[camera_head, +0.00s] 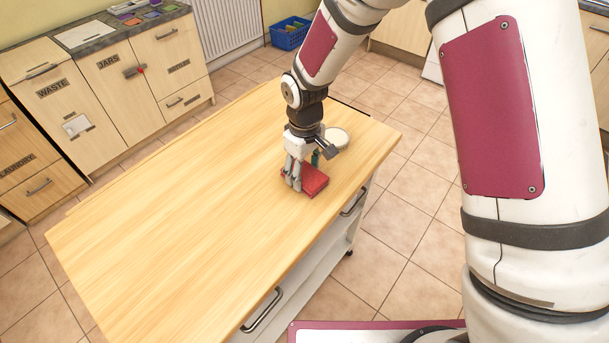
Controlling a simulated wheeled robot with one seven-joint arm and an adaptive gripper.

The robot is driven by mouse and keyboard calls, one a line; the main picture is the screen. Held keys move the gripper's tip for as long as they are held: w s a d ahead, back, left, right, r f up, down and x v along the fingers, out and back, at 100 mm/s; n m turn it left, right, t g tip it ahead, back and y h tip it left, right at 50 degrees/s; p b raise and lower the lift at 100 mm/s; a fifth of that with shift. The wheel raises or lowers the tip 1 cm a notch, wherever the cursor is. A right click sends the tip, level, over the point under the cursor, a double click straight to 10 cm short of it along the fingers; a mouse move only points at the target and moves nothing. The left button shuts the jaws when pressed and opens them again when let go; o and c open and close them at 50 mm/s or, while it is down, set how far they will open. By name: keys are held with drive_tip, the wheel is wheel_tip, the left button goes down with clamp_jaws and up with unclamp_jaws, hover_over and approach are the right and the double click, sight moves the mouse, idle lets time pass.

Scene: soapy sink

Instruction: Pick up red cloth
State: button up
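The red cloth (314,181) lies as a small flat folded piece on the wooden table top, near its right end. My gripper (293,184) points down at the cloth's left edge, with its fingers at or just above the cloth. The fingers hide part of the cloth. I cannot tell whether they touch it or are closed on it.
A pale round dish (336,137) stands behind my gripper on the wooden table (170,215). A small teal item shows between the gripper and the dish. The table's left and middle are clear. Cabinets (125,85) and a blue basket (290,33) stand beyond.

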sight(304, 172)
drive_tip(key=shift+r, duration=0.1)
drive_tip(key=shift+r, duration=0.55)
wheel_tip(304, 172, up, 2)
drive_tip(key=shift+r+b, duration=0.15)
drive_tip(key=shift+b, duration=0.15)
drive_tip(key=s+a, duration=0.2)
drive_tip(key=s, duration=0.3)
drive_tip(key=s+a+r, duration=0.1)
drive_tip(key=s+a, duration=0.1)
drive_tip(key=s, duration=0.2)
drive_tip(key=s+a+b, duration=0.1)
drive_tip(key=s+a, duration=0.1)
drive_tip(key=s, duration=0.3)
drive_tip(key=shift+s+a+r, duration=0.25)
drive_tip(key=shift+s, duration=0.1)
drive_tip(key=shift+o, duration=1)
drive_tip(key=shift+c, duration=0.5)
